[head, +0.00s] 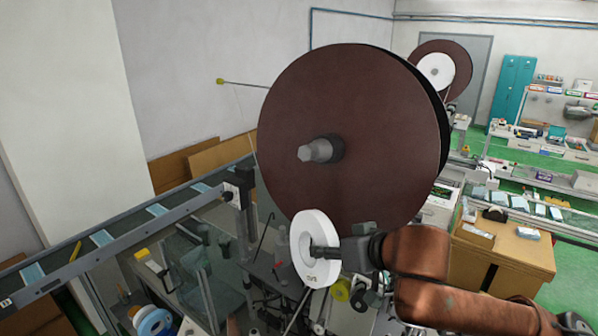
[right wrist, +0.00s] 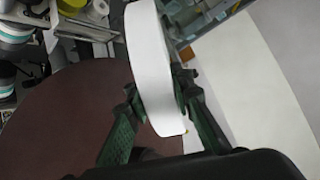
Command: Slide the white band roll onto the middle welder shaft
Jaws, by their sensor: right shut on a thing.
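The white band roll (head: 310,228) is a flat white ring, held upright in front of the lower part of a big brown disc (head: 370,110). My right gripper (head: 322,252) is shut on the roll's ring; in the right wrist view the roll (right wrist: 152,60) sits between the green-padded fingers (right wrist: 158,98). A grey shaft (head: 318,150) with a stepped tip sticks out of the disc's centre, bare, above the roll. The roll is apart from the shaft. I cannot tell for sure that this is the middle shaft. My left gripper is not in view.
Welder machinery (head: 265,265) with rods and small spools crowds the space below the disc. A conveyor (head: 120,230) runs along the left. A cardboard-brown table (head: 505,262) stands at the right. Another brown disc (head: 462,68) with a white centre is farther back.

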